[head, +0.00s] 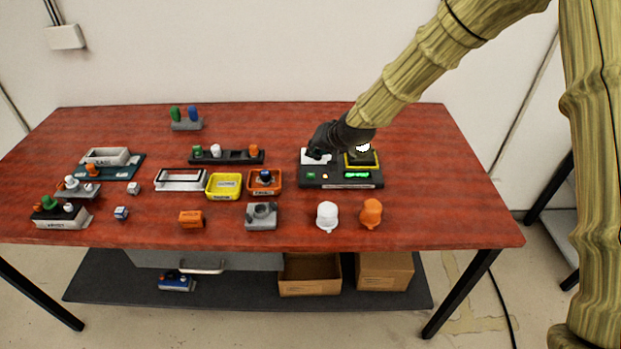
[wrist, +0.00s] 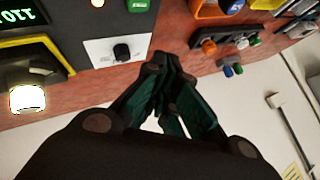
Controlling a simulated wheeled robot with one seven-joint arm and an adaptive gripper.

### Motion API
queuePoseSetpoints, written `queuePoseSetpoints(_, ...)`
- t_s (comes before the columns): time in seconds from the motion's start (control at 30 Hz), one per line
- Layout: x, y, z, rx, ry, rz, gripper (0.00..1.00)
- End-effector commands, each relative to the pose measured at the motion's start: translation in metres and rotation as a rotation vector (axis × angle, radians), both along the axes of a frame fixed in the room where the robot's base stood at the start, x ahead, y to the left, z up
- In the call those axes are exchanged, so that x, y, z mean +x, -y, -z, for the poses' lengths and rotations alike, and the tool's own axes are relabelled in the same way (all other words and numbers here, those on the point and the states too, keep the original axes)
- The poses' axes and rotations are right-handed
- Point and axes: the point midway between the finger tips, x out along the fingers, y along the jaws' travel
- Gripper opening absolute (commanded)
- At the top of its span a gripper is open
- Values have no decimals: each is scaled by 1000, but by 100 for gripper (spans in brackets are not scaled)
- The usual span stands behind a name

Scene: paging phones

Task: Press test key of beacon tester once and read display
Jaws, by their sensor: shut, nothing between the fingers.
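The beacon tester (head: 340,184) is a dark box on the right part of the table. Its green display (head: 357,174) is lit but too small to read there; the wrist view shows part of the display (wrist: 22,13) upside down and cut off. A green key (head: 311,176) and a small lit lamp (head: 325,176) sit left of the display. The key (wrist: 137,5) also shows at the wrist view's top edge. A glowing white lamp (head: 362,147) stands in the yellow-edged bay. My gripper (wrist: 168,65) is shut and empty, beside the white panel (wrist: 110,48) with its black knob.
A white beacon (head: 327,214) and an orange beacon (head: 371,212) stand in front of the tester. A dark rack (head: 228,157) with several coloured pieces lies to its left. Trays and small blocks fill the table's left half. The right end is clear.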

Motion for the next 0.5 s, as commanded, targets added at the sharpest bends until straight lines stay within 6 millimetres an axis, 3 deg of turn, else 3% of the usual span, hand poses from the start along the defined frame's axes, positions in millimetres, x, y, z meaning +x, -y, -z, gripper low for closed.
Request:
queuePoseSetpoints(0.2,0,0,30,-1,0,1,0)
queuePoseSetpoints(0.5,0,0,52,1,-1,0,0)
